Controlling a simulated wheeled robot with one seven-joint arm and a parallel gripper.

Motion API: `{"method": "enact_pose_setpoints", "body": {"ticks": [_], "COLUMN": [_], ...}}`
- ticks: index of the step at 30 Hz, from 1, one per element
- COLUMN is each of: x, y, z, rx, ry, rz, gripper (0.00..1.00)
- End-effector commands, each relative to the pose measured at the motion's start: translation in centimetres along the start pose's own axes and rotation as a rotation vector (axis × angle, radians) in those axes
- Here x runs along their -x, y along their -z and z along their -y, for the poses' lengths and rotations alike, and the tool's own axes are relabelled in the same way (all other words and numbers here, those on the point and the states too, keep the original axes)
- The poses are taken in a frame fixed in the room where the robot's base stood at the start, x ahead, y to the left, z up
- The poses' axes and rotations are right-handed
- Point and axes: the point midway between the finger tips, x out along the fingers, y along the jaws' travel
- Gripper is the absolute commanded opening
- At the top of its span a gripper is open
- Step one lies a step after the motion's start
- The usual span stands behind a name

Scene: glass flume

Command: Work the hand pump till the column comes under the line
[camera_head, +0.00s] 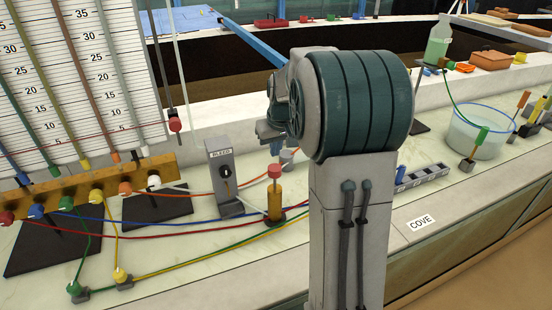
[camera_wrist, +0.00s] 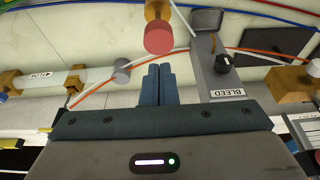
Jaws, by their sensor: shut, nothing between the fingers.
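The hand pump (camera_head: 274,200), a yellow cylinder with a red knob on top, stands on the pale bench. Its red knob (camera_wrist: 158,38) also shows in the wrist view, just beyond my fingertips. My gripper (camera_wrist: 158,68) is shut and empty; in the head view it hangs above the pump, partly hidden by my arm. I cannot tell whether the fingertips touch the knob. The gauge board (camera_head: 75,75) at left carries tilted coloured columns and numbered scales. A thin red line crosses its lower part, ending near a red slider (camera_head: 175,124). The exact column heights are too small to tell.
A grey BLEED box (camera_head: 222,175) with a black knob stands left of the pump, close to my gripper in the wrist view (camera_wrist: 222,65). Coloured hoses run along the bench. A clear basin (camera_head: 480,128) and a grey slotted block (camera_head: 425,177) stand at right.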

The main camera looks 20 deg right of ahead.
Motion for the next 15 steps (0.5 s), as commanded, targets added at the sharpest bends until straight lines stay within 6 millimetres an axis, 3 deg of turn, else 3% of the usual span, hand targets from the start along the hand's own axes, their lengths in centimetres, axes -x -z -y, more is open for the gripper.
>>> {"method": "enact_pose_setpoints", "body": {"ticks": [6, 15], "x": [-3.1, -4.3], "y": [-0.8, -1.1], "z": [0.1, 0.1], "rx": [0.001, 0.002], "ry": [0.001, 0.0], "rz": [0.002, 0.0], "gripper": [0.0, 0.0]}}
